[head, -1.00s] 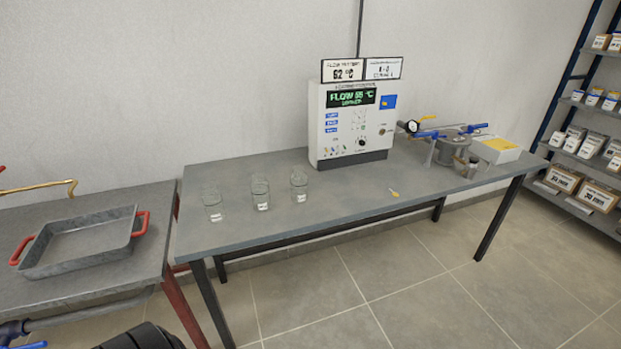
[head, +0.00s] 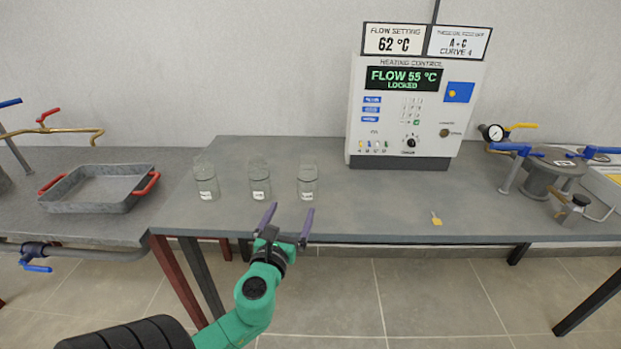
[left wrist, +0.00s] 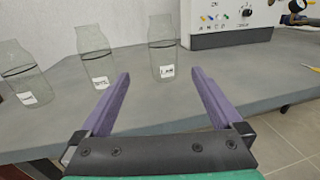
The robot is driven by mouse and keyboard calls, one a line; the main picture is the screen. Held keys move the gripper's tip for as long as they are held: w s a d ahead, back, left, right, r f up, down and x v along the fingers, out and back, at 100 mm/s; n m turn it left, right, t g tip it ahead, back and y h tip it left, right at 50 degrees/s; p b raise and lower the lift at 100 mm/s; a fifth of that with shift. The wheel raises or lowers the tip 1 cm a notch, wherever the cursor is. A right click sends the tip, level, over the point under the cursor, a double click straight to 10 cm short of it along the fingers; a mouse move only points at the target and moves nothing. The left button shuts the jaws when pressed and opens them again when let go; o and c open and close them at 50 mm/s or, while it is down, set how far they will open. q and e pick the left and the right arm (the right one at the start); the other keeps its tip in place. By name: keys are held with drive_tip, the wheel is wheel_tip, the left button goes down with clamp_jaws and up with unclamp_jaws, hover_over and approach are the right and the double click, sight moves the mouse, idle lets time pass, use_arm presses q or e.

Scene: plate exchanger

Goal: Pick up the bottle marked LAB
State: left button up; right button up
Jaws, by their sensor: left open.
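Three clear glass bottles with small white labels stand upright in a row on the grey table: a left bottle (head: 206,180), a middle bottle (head: 260,180) and a right bottle (head: 308,180). The label print is too small to read, so I cannot tell which is marked LAB. In the left wrist view the right bottle (left wrist: 164,50) is ahead between the finger lines, with the middle bottle (left wrist: 96,58) and left bottle (left wrist: 20,72) to its left. My left gripper (head: 287,216) is open and empty at the table's front edge, short of the bottles. My right gripper is not in view.
A heating control box (head: 410,115) stands at the table's back, right of the bottles. A small yellow-tagged key-like item (head: 436,220) lies near the front edge. A grey tray (head: 95,190) with red handles sits on the left bench. Table space around the bottles is clear.

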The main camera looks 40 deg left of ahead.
sight(305, 183)
use_arm(q)
drive_tip(key=x, duration=1.3)
drive_tip(key=shift+w+d+r+p, duration=0.2)
drive_tip(key=shift+d+r+p, duration=0.05)
drive_tip(key=shift+d+p, duration=0.1)
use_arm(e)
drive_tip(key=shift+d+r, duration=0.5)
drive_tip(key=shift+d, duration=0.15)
use_arm(q)
drive_tip(key=c, duration=1.3)
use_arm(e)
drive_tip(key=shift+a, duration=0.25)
